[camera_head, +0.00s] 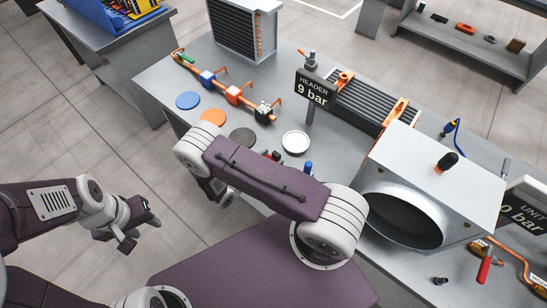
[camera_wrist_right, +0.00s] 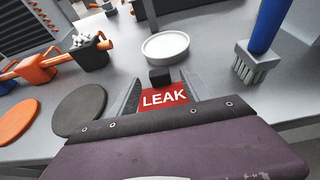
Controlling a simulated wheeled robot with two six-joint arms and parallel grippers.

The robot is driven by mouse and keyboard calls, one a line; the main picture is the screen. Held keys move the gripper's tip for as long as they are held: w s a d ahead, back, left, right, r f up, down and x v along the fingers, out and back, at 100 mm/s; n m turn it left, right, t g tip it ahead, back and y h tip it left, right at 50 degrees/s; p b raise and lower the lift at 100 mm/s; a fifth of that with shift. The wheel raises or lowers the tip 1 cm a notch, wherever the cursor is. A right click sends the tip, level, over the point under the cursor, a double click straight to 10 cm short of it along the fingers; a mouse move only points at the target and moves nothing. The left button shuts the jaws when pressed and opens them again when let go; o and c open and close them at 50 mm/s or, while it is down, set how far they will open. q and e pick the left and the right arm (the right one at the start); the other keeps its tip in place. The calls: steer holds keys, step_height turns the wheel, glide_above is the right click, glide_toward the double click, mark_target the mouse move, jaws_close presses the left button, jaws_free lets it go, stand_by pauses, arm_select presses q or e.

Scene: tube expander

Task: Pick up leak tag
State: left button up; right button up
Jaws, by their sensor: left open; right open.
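The leak tag (camera_wrist_right: 164,97), a red plate with white "LEAK" lettering and a black block at its far end, lies on the grey bench in the right wrist view. My right gripper (camera_wrist_right: 158,92) is open, with one finger on each side of the tag. I cannot tell whether the fingers touch it. In the head view my right arm hides most of this gripper and the tag; only small red and dark bits show past the arm. My left gripper (camera_head: 140,228) is open and empty, away from the bench over the floor.
Near the tag are a white dish (camera_wrist_right: 166,46), a dark disc (camera_wrist_right: 79,110) and a blue-handled brush (camera_wrist_right: 258,58). An orange disc (camera_wrist_right: 14,122) and copper pipe with valves (camera_head: 226,90) are farther left. A "9 bar" sign (camera_head: 312,92) and grey duct box (camera_head: 440,175) stand right.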

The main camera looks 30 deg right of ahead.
steer(key=shift+x, duration=1.25)
steer(key=shift+a, duration=0.1)
jaws_close()
steer(key=shift+r, duration=0.1)
